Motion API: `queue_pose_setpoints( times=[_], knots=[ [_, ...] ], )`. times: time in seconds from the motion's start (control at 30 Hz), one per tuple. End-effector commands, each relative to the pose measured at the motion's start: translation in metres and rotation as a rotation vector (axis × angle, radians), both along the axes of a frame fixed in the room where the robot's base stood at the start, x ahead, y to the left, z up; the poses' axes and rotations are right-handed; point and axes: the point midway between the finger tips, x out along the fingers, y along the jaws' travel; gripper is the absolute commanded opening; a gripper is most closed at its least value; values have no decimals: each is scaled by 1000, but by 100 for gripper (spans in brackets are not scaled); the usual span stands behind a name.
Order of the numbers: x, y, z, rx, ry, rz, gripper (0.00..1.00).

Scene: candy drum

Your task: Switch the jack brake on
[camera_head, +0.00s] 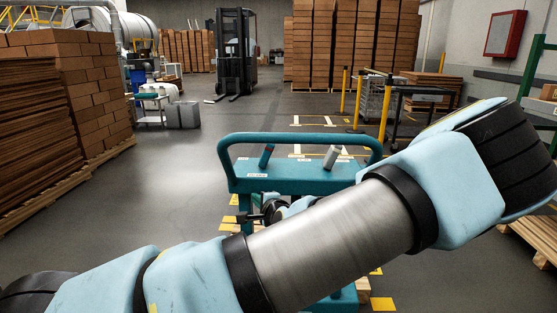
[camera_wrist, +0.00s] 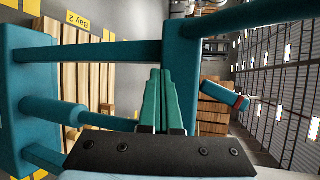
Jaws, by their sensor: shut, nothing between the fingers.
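The teal jack (camera_head: 300,180) stands in front of me with a looped handle (camera_head: 300,137). Its top panel carries a blue lever with a red tip (camera_head: 266,156) on the left and a pale grey lever (camera_head: 332,156) on the right, both tilted. Small labels sit below them, too small to read, so I cannot tell which is the brake. My gripper (camera_wrist: 160,74) is shut and empty in the wrist view. The blue and red lever (camera_wrist: 224,95) is right of the fingertips there, apart from them. My arm hides much of the jack's lower part in the head view.
Teal bars of the jack (camera_wrist: 100,52) surround my fingers closely in the wrist view. A stack of brown boxes (camera_head: 95,95) stands at left. A forklift (camera_head: 236,55) is at the back. Yellow posts (camera_head: 387,105) and a dark cart stand at right. Open floor lies left of the jack.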

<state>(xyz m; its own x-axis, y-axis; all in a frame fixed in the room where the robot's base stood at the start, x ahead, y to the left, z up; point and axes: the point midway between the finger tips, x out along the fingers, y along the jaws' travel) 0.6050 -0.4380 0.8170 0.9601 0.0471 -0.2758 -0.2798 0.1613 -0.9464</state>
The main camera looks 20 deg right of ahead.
Motion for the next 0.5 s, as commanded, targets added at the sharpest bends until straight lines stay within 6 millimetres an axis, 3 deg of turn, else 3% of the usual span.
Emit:
queue_pose_setpoints(
  times=[0.03,0.2,0.4,0.5],
  knots=[
    [-5,-18,7,33,-57,-50,0],
    [-23,-64,37,111,-225,-170,0],
    [-43,-97,60,157,-350,-252,0],
    [-47,-104,66,167,-378,-268,0]
  ],
)
